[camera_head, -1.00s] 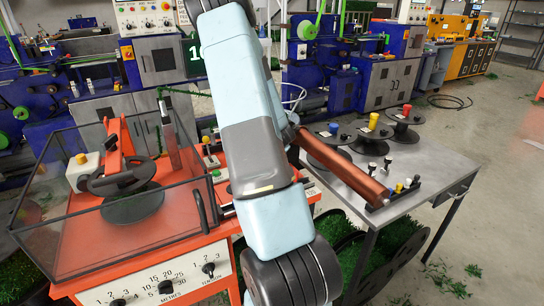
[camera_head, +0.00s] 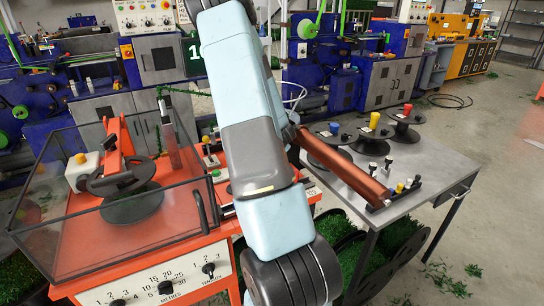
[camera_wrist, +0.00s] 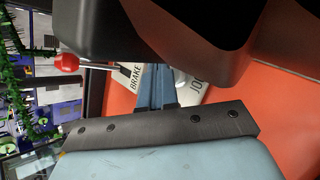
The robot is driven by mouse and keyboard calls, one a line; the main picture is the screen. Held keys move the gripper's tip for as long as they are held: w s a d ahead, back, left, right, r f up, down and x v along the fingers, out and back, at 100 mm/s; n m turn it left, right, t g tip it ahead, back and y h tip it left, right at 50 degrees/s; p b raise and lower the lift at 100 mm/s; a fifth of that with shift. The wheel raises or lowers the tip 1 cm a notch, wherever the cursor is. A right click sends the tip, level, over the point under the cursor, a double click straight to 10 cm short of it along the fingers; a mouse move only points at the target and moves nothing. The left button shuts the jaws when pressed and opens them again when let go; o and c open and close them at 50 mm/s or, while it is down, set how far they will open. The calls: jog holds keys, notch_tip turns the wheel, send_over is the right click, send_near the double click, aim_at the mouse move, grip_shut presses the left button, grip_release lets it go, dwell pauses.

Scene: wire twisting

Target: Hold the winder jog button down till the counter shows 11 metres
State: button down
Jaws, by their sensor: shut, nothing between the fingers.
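The counter (camera_head: 193,55) is a dark display with pale green digits at the back of the orange winder. My arm covers its right part; I read a leading 1 and cannot tell the second digit. In the wrist view, my gripper (camera_wrist: 158,90) is shut and empty, its bluish fingers pointing down between the BRAKE label (camera_wrist: 131,76) and the JOG label (camera_wrist: 196,87). The jog button itself is hidden, so I cannot tell whether the fingertips touch it. In the head view my gripper is hidden behind my arm.
A clear-walled guard (camera_head: 120,225) encloses the winder's reel (camera_head: 132,206). A red-knobbed lever (camera_wrist: 66,62) stands close to my gripper. A grey bench (camera_head: 425,165) with several reels is at the right. Behind are blue machines.

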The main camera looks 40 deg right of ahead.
jog(key=shift+s+d+f, duration=0.2)
jog(key=shift+s+f, duration=0.05)
jog(key=shift+s, duration=0.2)
jog(key=shift+d+r, duration=0.1)
jog(key=shift+r, duration=0.45)
jog(key=shift+w+r, duration=0.15)
jog(key=shift+r, duration=0.95)
jog(key=shift+w+r, duration=0.15)
jog(key=shift+r, duration=0.9)
